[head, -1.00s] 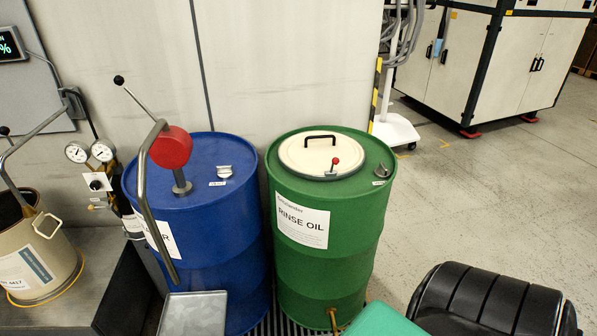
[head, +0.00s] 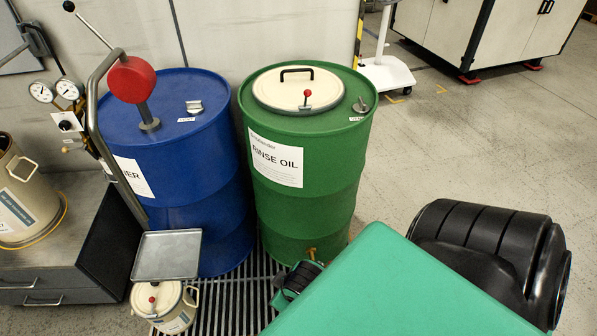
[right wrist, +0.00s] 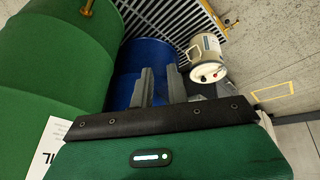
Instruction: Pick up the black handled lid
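A round cream lid (head: 298,90) with a black bar handle and a red knob lies on top of the green drum (head: 300,205) marked RINSE OIL. A small cream pot (head: 172,315) at the floor grating also has a cream top with a red knob; it shows in the right wrist view too (right wrist: 207,58). My right gripper (right wrist: 161,78) is open and empty in the right wrist view, low beside the green drum (right wrist: 60,65), with the blue drum behind its fingers. Its fingers cannot be made out in the head view. My left gripper is not in view.
The blue drum (head: 190,185) with a red-headed lever pump stands left of the green drum. A grey tray (head: 167,256) is in front of it. A cream bucket (head: 25,200) stands on a grey cabinet at left. Open floor lies to the right.

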